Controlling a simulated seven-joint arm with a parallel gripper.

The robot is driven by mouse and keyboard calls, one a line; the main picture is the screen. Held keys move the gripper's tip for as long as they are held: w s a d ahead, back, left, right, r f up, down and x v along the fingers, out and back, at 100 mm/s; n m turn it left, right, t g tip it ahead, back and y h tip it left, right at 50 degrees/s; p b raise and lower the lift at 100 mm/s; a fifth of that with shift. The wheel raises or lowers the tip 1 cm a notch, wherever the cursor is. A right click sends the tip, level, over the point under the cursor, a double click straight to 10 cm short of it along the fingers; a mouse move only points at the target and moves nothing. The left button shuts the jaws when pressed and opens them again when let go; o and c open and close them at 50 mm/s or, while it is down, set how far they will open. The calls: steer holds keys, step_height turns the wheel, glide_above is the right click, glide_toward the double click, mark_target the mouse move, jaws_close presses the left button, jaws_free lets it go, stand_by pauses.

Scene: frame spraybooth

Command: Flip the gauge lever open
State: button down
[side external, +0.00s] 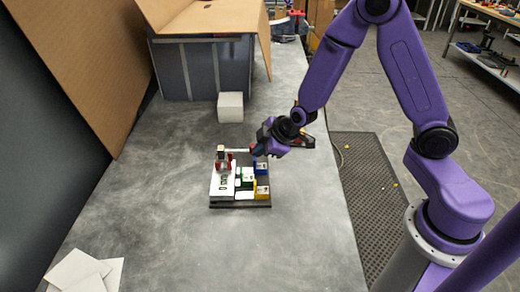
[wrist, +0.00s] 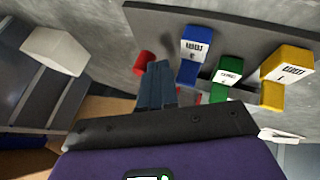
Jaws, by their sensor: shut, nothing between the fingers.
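A small fixture sits on a dark base plate (side external: 240,206) on the grey table. Its left part is a white panel (side external: 218,188) with green marks, and red parts (side external: 230,160) stand at its back. A thin pale bar (side external: 237,150), perhaps the gauge lever, runs sideways behind them; I cannot tell for sure. My gripper (side external: 256,151) is near the bar's right end, above the back right of the fixture; contact cannot be told. In the wrist view the fingers (wrist: 157,84) are shut and empty, beside a red cylinder (wrist: 144,62) they partly cover.
Blue (wrist: 192,55), green (wrist: 228,76) and yellow (wrist: 287,72) labelled blocks stand on the plate right of the fingers. A white cube (side external: 230,107) is behind the fixture, before a grey box (side external: 185,70). White sheets (side external: 85,272) lie front left.

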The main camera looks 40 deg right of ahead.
mark_target(262, 160)
steer(key=shift+w+d+n+y, duration=0.3)
steer(key=shift+d+n, duration=0.2)
stand_by(0.3)
steer(key=shift+w+d+n+g+y, duration=0.3)
steer(key=shift+w+d+n+y, duration=0.4)
steer(key=shift+n, duration=0.3)
steer(key=shift+w+d+n+g+y, duration=0.3)
steer(key=shift+w+d+n, duration=0.15)
steer(key=shift+n, duration=0.25)
steer(key=shift+w+d+n+g+y, duration=0.2)
steer(key=shift+w+d+n+y, duration=0.15)
steer(key=shift+w+n, duration=0.3)
steer(key=shift+w+d+n+g+y, duration=0.25)
steer(key=shift+w+n, duration=0.15)
steer(key=shift+n, duration=0.15)
steer(key=shift+w+d+n+g+y, duration=0.15)
steer(key=shift+w+n+g+y, duration=0.1)
steer(key=shift+w+n, duration=0.2)
steer(key=shift+w+d+n+g, duration=0.2)
steer(key=shift+w+n+g, duration=0.1)
steer(key=shift+w+n, duration=0.4)
steer(key=shift+w+d+y, duration=0.1)
steer(key=shift+w+y, duration=0.15)
steer(key=shift+w, duration=1.15)
steer(key=shift+d+r, duration=0.1)
steer(key=shift+r, duration=0.05)
